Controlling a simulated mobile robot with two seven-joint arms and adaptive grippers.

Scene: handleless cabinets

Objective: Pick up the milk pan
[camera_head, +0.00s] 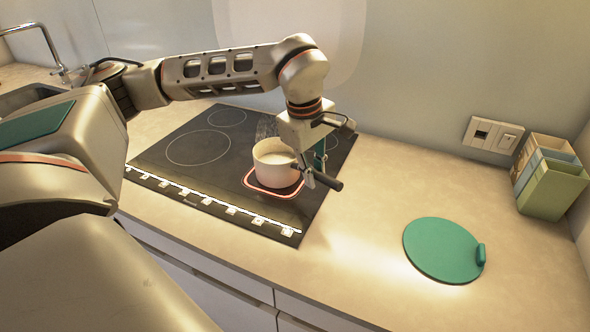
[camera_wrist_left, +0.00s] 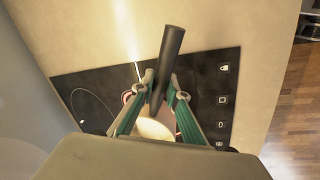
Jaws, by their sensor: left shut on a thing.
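The milk pan (camera_head: 270,165) is a small white pot with a dark handle (camera_head: 328,182) pointing right. It is over the red-outlined cooking zone at the right part of the black hob; I cannot tell if it touches the glass. My left gripper (camera_head: 314,172) comes down from above and is shut on the handle. In the left wrist view, the handle (camera_wrist_left: 171,55) stands between the two teal-padded fingers (camera_wrist_left: 160,95), and part of the white pan (camera_wrist_left: 157,130) shows below. My right gripper is not in view.
The black hob (camera_head: 165,178) has other bare zones to the left. A round green lid or board (camera_head: 440,250) lies on the counter at the right. Books or boxes (camera_head: 550,178) and a wall socket (camera_head: 493,135) are farther right. The counter (camera_head: 370,230) between is clear.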

